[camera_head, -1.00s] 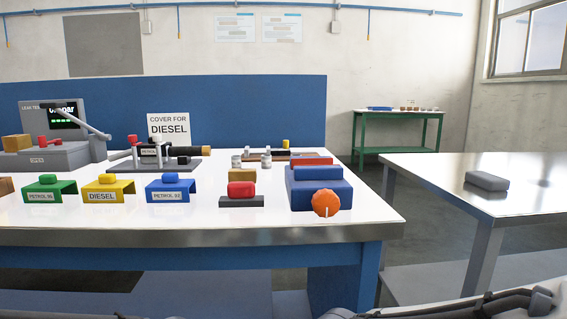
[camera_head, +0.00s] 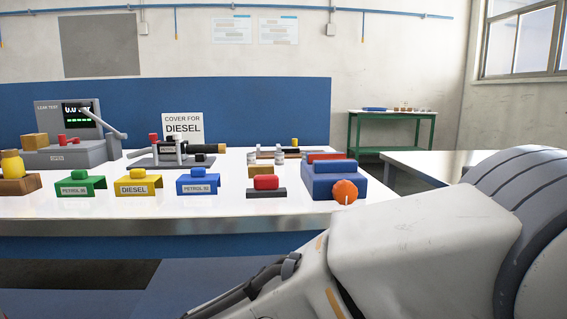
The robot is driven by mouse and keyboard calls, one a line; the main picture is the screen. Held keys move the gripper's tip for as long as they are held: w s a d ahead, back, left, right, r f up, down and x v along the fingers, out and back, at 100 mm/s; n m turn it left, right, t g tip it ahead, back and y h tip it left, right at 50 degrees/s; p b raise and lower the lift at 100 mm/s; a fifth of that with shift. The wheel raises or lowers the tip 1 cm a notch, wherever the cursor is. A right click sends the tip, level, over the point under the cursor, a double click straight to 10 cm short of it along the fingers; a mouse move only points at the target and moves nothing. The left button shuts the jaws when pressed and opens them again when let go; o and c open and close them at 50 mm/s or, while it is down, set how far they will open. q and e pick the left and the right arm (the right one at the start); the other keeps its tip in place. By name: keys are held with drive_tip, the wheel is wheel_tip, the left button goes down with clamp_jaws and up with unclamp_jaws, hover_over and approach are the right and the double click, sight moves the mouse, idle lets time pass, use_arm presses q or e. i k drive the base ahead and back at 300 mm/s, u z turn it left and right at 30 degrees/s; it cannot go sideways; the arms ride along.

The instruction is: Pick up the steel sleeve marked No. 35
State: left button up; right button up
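Small steel cylinders, which look like sleeves, stand upright on the white bench top (camera_head: 225,183) toward its back right. Neither of my grippers shows. A large white link of my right arm fills the lower right.
Green (camera_head: 81,186), yellow (camera_head: 138,186) and blue (camera_head: 199,185) covers line the bench front. A red-topped block (camera_head: 266,186) and a blue fixture with an orange knob (camera_head: 345,191) stand to their right. A leak tester (camera_head: 72,140) stands at back left.

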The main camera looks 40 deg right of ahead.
sight(250, 157)
drive_tip(key=k, duration=0.5)
drive_tip(key=z, duration=1.05)
drive_tip(key=i, duration=0.5)
